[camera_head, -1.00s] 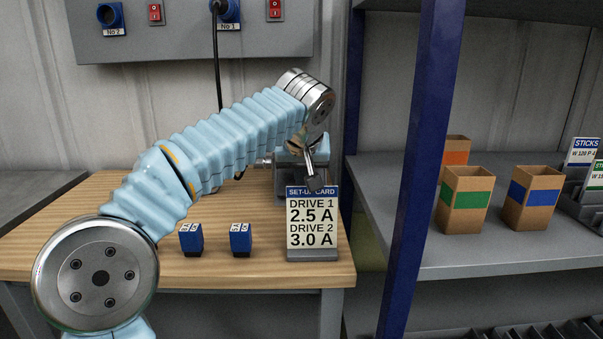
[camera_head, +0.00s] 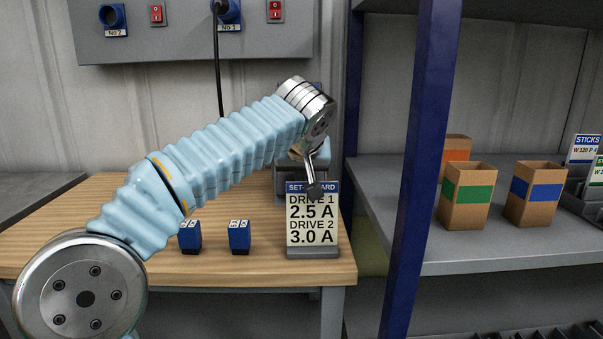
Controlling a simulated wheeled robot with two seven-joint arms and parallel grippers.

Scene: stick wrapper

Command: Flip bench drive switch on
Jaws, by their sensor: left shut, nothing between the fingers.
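My left arm reaches across the bench from the left. Its gripper (camera_head: 314,188) is shut and empty, pointing down with the tip in front of the top edge of the set-up card (camera_head: 312,222). I cannot tell whether it touches the card. A grey bench device (camera_head: 286,184) stands behind the card, mostly hidden by my arm and the card; no switch shows on it. On the wall panel are two red rocker switches, one by socket No 2 (camera_head: 157,14) and one by socket No 1 (camera_head: 275,11). My right gripper is out of view.
Two small blue blocks (camera_head: 190,236) (camera_head: 239,236) stand on the wooden bench (camera_head: 270,268). A black cable (camera_head: 217,70) hangs from socket No 1 down behind my arm. A blue post (camera_head: 421,150) separates the bench from a grey shelf (camera_head: 470,255) with cardboard boxes.

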